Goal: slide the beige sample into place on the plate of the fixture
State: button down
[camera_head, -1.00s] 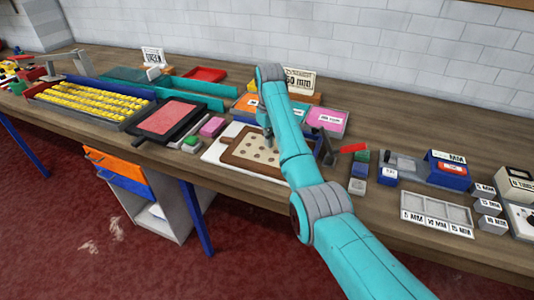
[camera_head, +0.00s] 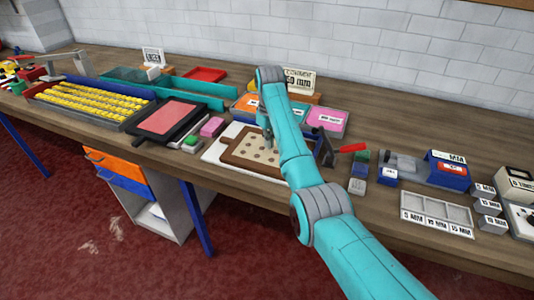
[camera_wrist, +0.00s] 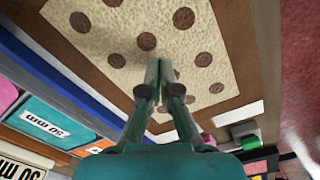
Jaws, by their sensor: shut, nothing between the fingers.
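The beige sample (camera_head: 262,151) with brown dots lies flat inside a brown border on the fixture; it fills the upper part of the wrist view (camera_wrist: 203,42). The fixture's white plate (camera_head: 214,155) shows along the left of the brown border, and I cannot tell how well the sample's edges line up with it. My gripper (camera_wrist: 160,66) is shut and empty, with its fingertips over the sample near one edge. I cannot tell whether the tips touch it. My arm hides the right part of the sample in the head view.
A clamp with a red handle (camera_head: 352,148) stands right of the fixture. A black tray with a red pad (camera_head: 165,117) and a pink block (camera_head: 212,127) are to the left. Labelled coloured bins (camera_head: 327,117) and a sign (camera_head: 300,80) stand behind. Small blocks (camera_head: 358,187) sit front right.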

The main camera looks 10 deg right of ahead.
jog(key=shift+f, duration=0.8)
jog(key=shift+w+d, duration=0.2)
jog(key=shift+w, duration=0.05)
dwell(0.4)
jog(key=shift+w+d, duration=0.45)
jog(key=shift+w, duration=0.2)
jog(key=shift+w+d, duration=0.45)
jog(key=shift+w, duration=0.2)
jog(key=shift+r, duration=0.1)
jog(key=shift+w+d, duration=0.2)
jog(key=shift+w, duration=0.05)
jog(key=shift+w+d, duration=0.1)
jog(key=shift+w, duration=0.05)
jog(key=shift+w+d, duration=0.2)
